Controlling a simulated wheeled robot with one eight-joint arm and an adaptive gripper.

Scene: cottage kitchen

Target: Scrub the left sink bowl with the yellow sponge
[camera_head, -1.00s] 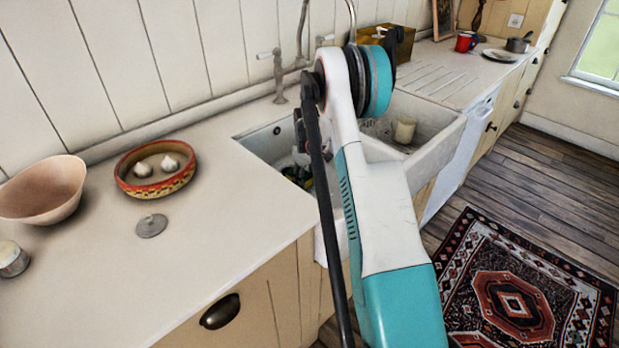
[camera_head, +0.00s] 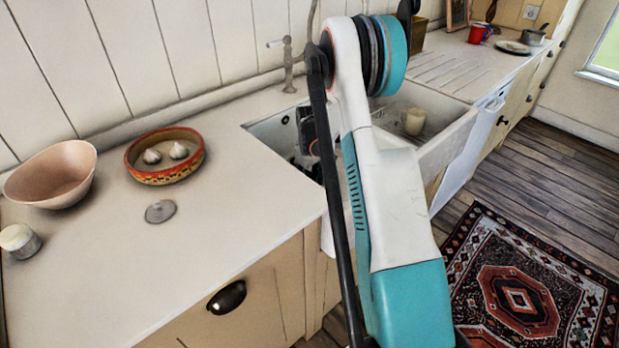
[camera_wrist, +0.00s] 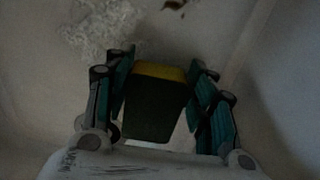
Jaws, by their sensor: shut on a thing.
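The yellow sponge (camera_wrist: 158,72) shows in the wrist view between the two fingers of my gripper (camera_wrist: 163,88). It has a yellow layer and a dark green face. My gripper is shut on it, with a finger on each side. In the wrist view, the pale, dim sink surface lies around and beyond the sponge, with a whitish foamy patch (camera_wrist: 100,28) and a small brown stain (camera_wrist: 174,5). In the head view, the left sink bowl (camera_head: 268,132) is mostly hidden behind my arm, and the sponge cannot be made out. I cannot tell whether the sponge touches the bowl.
A cream cup-like object (camera_head: 414,121) stands in the right bowl. The tap (camera_head: 289,68) rises behind the sink. On the left counter are a patterned bowl (camera_head: 150,177) with two white bulbs, a pink bowl (camera_head: 52,178), a grey lid (camera_head: 160,211) and a small jar (camera_head: 19,241).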

